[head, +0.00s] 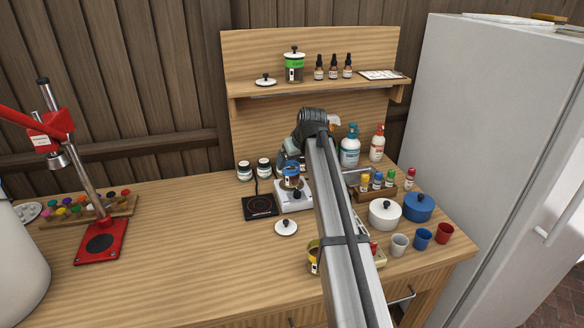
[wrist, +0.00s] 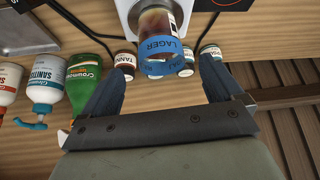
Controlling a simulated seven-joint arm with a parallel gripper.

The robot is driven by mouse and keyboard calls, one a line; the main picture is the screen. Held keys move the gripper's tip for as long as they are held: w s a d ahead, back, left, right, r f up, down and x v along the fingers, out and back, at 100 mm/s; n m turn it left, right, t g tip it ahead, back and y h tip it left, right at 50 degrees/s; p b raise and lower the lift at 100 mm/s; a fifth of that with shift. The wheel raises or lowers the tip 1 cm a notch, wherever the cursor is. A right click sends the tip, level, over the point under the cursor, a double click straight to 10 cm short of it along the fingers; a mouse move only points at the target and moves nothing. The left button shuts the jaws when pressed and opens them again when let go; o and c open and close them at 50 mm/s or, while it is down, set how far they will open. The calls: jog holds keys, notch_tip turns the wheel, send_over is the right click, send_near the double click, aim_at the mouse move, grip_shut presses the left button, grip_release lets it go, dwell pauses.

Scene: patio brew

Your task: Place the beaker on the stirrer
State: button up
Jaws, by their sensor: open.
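A beaker (head: 291,182) with brown liquid and a blue band stands upright on the white stirrer (head: 285,204), behind the stirrer's front knob. In the wrist view the beaker (wrist: 158,28) shows the word LAGER on its blue band, and the white stirrer (wrist: 130,9) is under it. My gripper (wrist: 164,62) is open, with one finger on each side of the beaker and a visible gap on both sides. In the head view my gripper (head: 286,161) is at the beaker's back, partly hidden by my arm.
A black hotplate (head: 259,207) is left of the stirrer and a white lid (head: 286,228) lies in front. Small jars (head: 244,171) stand behind. A yellow-banded vessel (head: 313,258) is partly hidden by my arm. A green-banded jar (head: 294,68) stands on the shelf. The table's left-middle is clear.

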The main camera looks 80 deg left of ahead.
jog(key=shift+v, duration=2.35)
jog(key=shift+c, duration=0.4)
